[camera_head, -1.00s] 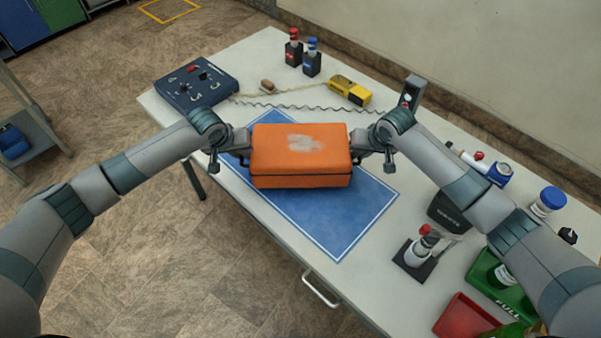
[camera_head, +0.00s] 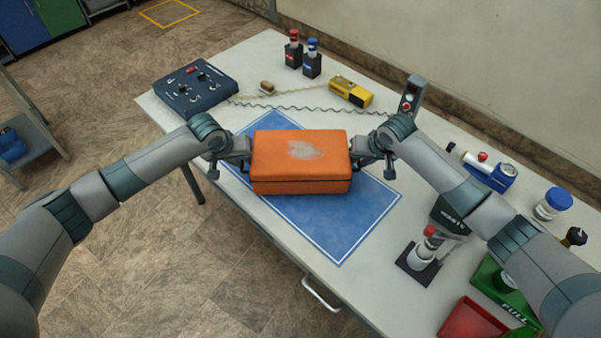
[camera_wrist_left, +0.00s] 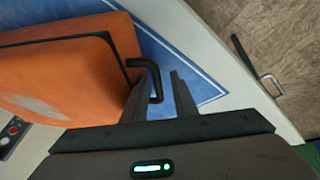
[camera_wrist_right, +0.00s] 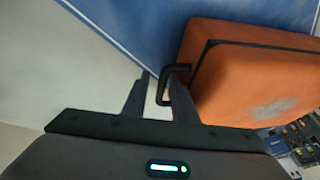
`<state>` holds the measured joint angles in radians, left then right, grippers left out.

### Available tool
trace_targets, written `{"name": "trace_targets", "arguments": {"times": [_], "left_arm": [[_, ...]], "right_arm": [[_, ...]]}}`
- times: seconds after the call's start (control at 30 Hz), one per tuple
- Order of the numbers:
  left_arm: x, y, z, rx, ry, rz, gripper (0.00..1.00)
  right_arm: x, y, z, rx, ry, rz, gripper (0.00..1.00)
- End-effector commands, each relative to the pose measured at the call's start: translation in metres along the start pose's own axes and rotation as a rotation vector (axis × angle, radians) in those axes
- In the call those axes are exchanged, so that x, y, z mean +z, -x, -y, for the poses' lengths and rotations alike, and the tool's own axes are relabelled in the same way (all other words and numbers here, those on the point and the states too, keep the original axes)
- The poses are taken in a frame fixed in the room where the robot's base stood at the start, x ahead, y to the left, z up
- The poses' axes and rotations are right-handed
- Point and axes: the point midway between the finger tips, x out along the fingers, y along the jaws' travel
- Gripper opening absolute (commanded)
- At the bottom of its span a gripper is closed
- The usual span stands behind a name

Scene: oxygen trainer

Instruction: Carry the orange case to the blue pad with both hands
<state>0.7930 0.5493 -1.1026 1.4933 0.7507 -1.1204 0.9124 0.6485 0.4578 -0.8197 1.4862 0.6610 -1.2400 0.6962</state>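The orange case (camera_head: 301,160) lies flat over the blue pad (camera_head: 335,228), which shows behind it and in front of it; I see no clear gap underneath. My left gripper (camera_head: 241,163) is at the case's left end. In the left wrist view its two fingers are spread either side of the dark handle (camera_wrist_left: 157,82), with space beside the handle. My right gripper (camera_head: 364,158) is at the right end. In the right wrist view its fingers are also apart, with the other handle (camera_wrist_right: 170,84) between them, close to one finger. The case's underside is hidden.
A dark blue control panel (camera_head: 194,92), two small bottles, a yellow device (camera_head: 350,91) and a coiled cord lie behind the pad. A bottle on a dark stand (camera_head: 419,258), a red tray (camera_head: 472,322) and a green tray are at right. The table's front edge is near the pad.

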Motion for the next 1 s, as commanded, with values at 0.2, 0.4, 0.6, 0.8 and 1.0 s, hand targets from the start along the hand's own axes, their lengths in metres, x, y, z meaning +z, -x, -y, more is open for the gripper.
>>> {"name": "trace_targets", "arguments": {"times": [0.2, 0.4, 0.6, 0.8, 1.0], "left_arm": [[0.0, 0.003, -0.004, 0.007, -0.001, -0.001, 0.28], [-0.001, 0.016, -0.004, 0.008, -0.002, -0.002, 0.28], [-0.001, 0.04, -0.003, 0.006, -0.002, -0.002, 0.28], [0.0, 0.064, -0.002, 0.004, -0.001, 0.0, 0.28], [0.0, 0.078, 0.0, 0.001, 0.0, 0.0, 0.28]], "right_arm": [[0.0, 0.0, 0.003, -0.006, 0.001, -0.001, 0.28], [0.0, 0.001, 0.004, -0.007, 0.001, -0.001, 0.28], [0.0, 0.0, 0.004, -0.007, 0.002, -0.001, 0.28], [0.0, 0.0, 0.004, -0.007, 0.001, -0.001, 0.28], [0.0, 0.0, 0.004, -0.006, 0.001, -0.001, 0.28]]}}
